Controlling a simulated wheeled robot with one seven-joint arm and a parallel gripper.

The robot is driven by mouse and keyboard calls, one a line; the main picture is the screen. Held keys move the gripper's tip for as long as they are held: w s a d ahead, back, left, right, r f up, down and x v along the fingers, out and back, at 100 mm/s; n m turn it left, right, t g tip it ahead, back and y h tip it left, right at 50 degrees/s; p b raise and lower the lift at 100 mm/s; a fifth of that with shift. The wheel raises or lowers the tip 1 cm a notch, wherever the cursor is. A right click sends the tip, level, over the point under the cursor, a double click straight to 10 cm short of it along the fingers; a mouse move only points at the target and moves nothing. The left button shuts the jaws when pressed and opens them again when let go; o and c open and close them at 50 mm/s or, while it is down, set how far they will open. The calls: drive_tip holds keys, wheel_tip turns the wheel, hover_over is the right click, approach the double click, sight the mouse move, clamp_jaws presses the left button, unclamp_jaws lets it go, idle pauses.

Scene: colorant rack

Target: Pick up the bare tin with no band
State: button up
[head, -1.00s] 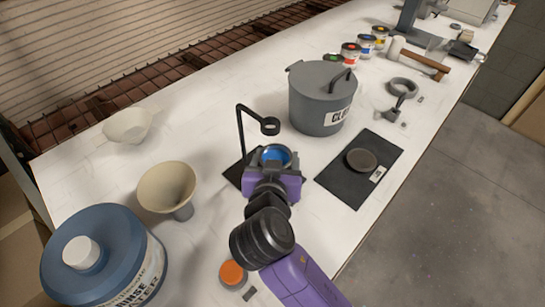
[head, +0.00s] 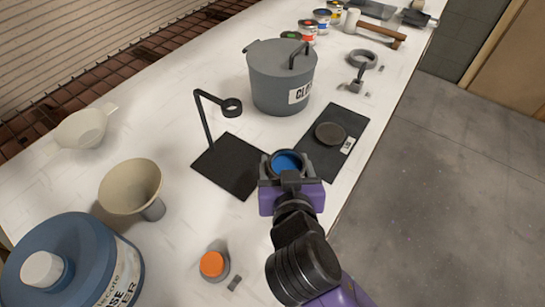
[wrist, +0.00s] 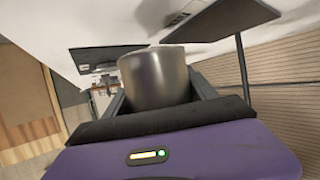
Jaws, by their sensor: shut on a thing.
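The bare tin (head: 287,162) is held in my gripper (head: 288,172). In the head view I look down into it and see blue inside. In the wrist view the tin (wrist: 154,78) shows a plain metal side with no band, between the two fingers of my gripper (wrist: 158,98). My gripper is shut on it. In the head view they are to the right of the black square base (head: 228,166) of a ring stand (head: 205,120). The tin's underside is hidden.
A grey lidded bucket (head: 280,82) stands behind. A black mat (head: 345,125) with a dark disc (head: 330,133) lies to the right. A funnel (head: 130,185), a blue-lidded tub (head: 60,265) and an orange-capped jar (head: 213,265) are at the left. Several banded tins (head: 307,32) stand far back.

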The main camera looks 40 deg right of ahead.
drive_tip(key=shift+s+d, duration=0.25)
drive_tip(key=shift+s, duration=0.4)
drive_tip(key=shift+s+d, duration=0.2)
drive_tip(key=shift+s, duration=0.4)
drive_tip(key=shift+s+d+r, duration=0.1)
drive_tip(key=shift+s, duration=0.2)
drive_tip(key=shift+s+d+p, duration=0.2)
drive_tip(key=shift+s+p, duration=0.05)
drive_tip(key=shift+s, duration=0.3)
drive_tip(key=shift+s+d+p, duration=0.15)
drive_tip(key=shift+s+p, duration=0.05)
drive_tip(key=shift+s, duration=0.35)
drive_tip(key=shift+s, duration=0.1)
